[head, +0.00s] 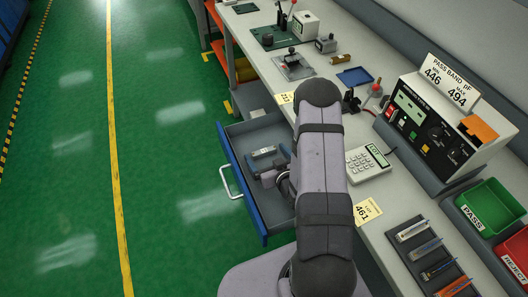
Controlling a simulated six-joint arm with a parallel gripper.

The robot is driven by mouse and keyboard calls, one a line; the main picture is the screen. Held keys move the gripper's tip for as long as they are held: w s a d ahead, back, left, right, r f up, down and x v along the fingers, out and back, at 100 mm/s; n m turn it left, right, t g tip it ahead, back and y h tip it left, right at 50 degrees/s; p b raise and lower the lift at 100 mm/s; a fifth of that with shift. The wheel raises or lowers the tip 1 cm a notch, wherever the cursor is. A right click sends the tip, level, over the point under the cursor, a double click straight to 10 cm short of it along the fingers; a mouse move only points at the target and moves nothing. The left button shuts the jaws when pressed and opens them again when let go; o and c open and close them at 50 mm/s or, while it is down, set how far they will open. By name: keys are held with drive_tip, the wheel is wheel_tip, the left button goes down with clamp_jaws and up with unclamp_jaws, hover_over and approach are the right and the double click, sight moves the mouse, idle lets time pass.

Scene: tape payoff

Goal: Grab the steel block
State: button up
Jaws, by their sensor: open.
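A small grey metal block (264,152), which looks like the steel block, lies in the open drawer (228,152) with the blue front and pale handle. My gripper (256,175) is open and low in or over the drawer, just below the block in the picture. No contact between its fingers and the block shows. The arm hides the right part of the drawer, and the gripper is small and partly covered by the wrist, so its exact height is unclear.
The drawer's walls and blue front surround the block. The bench above holds a calculator (367,161), a test box (432,128), a green bin (489,207), a red bin (515,252) and a blue tray (355,77). The green floor (165,190) at left is clear.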

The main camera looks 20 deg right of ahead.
drive_tip(key=shift+c, duration=0.7)
drive_tip(key=c, duration=1.1)
drive_tip(key=shift+r, duration=0.1)
